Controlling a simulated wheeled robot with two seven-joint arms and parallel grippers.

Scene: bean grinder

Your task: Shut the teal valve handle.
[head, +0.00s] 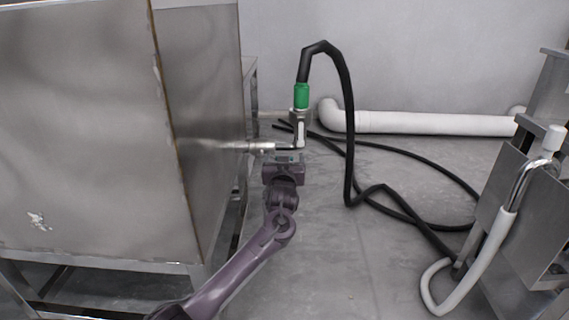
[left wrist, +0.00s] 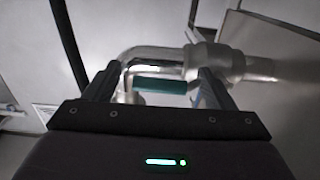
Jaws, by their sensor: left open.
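The teal valve handle (left wrist: 160,86) shows in the left wrist view as a short bar below a shiny metal pipe (left wrist: 150,55) and valve body (left wrist: 215,62). My left gripper (left wrist: 158,90) is open, with one finger on each side of the handle in that view. I cannot tell whether either finger touches it. In the head view the left gripper (head: 288,161) is just below the metal pipe (head: 235,146) that comes out of the tank's side. The handle is hard to make out there. My right gripper is not in view.
A large metal tank (head: 85,120) on a frame stands close on the left. A green fitting (head: 302,96) and black hose (head: 349,120) rise above the valve, with the hose trailing over the floor. Metal equipment (head: 520,205) with a white-sleeved pipe stands right.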

